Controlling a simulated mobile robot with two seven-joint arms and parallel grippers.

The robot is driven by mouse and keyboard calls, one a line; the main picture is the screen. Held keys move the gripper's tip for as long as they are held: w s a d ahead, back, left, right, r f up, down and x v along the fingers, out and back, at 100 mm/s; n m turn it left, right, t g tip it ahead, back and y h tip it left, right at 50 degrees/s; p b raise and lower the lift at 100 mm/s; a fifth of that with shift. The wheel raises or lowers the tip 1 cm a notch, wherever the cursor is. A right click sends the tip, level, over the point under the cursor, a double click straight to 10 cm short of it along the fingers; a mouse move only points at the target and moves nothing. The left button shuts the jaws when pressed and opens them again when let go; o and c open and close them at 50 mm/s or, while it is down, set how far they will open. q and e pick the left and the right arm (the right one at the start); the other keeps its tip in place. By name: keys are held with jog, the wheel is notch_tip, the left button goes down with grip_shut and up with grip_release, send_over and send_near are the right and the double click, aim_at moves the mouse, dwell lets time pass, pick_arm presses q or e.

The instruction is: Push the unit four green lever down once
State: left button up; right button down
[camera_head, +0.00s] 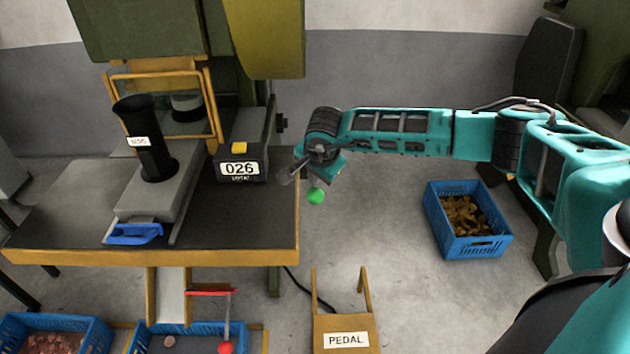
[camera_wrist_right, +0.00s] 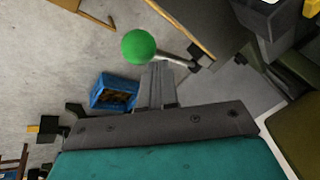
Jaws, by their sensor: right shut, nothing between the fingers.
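The green lever shows as a round green ball knob (camera_head: 316,197) just off the right edge of the press table. In the right wrist view the green knob (camera_wrist_right: 138,46) sits on a short metal rod that runs to a dark mount by the table edge. My right gripper (camera_head: 287,177) is shut and empty, close beside the knob and slightly above and left of it in the head view. In the right wrist view the shut fingers (camera_wrist_right: 157,84) point toward the knob and rod. I cannot tell whether they touch. My left gripper is not in view.
The press table (camera_head: 60,256) holds a counter box reading 026 (camera_head: 238,168), a black tube (camera_head: 147,140) and a blue handle (camera_head: 133,234). A red-knobbed lever (camera_head: 225,347) is below. A PEDAL stand (camera_head: 346,340) and a blue crate (camera_head: 470,247) stand on the floor.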

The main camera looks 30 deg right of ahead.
jog(key=shift+w+d+r+p, duration=0.1)
jog(key=shift+w+r+p, duration=0.1)
jog(key=shift+r, duration=0.3)
jog(key=shift+w+d+r+p, duration=0.1)
jog(key=shift+r+p, duration=0.05)
jog(key=shift+r, duration=0.3)
jog(key=r, duration=0.1)
jog(key=w+r+p, duration=0.1)
jog(key=r, duration=0.1)
jog(key=d+r+p, duration=0.1)
jog(key=shift+w+r, duration=0.25)
jog(key=shift+r, duration=0.1)
dwell(0.4)
